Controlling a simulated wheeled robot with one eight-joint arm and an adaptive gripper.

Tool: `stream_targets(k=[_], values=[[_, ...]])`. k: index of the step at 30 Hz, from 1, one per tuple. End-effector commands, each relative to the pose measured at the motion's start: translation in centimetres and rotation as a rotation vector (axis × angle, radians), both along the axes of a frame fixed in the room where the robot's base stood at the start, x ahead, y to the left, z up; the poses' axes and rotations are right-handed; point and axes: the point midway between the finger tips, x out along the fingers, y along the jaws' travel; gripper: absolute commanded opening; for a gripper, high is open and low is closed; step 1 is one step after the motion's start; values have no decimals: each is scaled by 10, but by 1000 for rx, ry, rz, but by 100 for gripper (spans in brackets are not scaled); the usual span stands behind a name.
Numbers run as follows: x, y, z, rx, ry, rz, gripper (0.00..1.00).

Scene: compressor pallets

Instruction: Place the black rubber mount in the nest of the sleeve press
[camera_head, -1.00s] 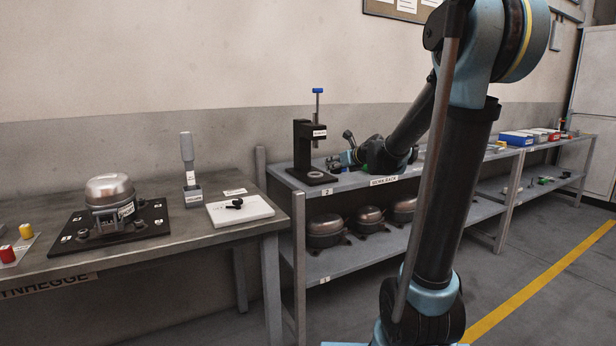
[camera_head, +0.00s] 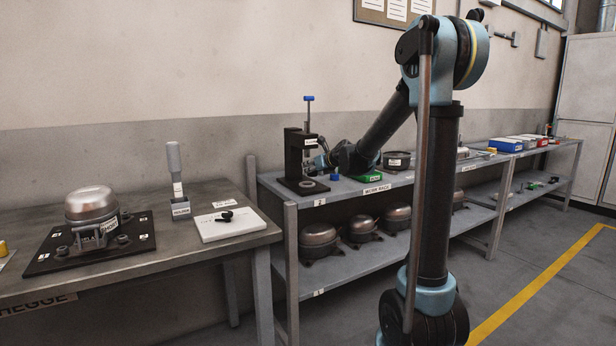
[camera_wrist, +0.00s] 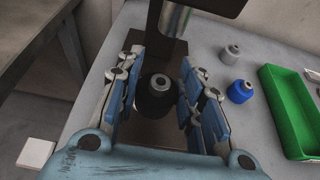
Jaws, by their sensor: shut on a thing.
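The black rubber mount (camera_wrist: 156,100) is between the blue-padded fingers of my gripper (camera_wrist: 160,72) in the wrist view, with a pale metal centre on top. The black sleeve press (camera_head: 294,155) stands on the work rack with its blue-topped ram up. In the wrist view its column (camera_wrist: 168,58) and dark base are just beyond the mount. My gripper (camera_head: 319,161) is at the right of the press in the head view, above its base (camera_head: 304,186). The nest is hidden under the mount in the wrist view; I cannot tell whether the mount touches it.
A blue mount (camera_wrist: 240,91) and a grey mount (camera_wrist: 229,54) stand right of the press, beside a green bin (camera_wrist: 290,110). The side bench holds a compressor (camera_head: 91,206), a holder (camera_head: 181,210) and a white board (camera_head: 226,225). Several compressors sit on the rack's lower shelf.

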Motion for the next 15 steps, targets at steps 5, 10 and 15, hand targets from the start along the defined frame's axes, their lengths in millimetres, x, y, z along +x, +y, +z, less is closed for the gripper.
stream_targets(k=[5, 10, 15], values=[[21, 14, 0, -1, -1, 0, 7], [28, 18, 0, 0, 0, -1, 7], [39, 26, -1, 0, 0, 0, 7]])
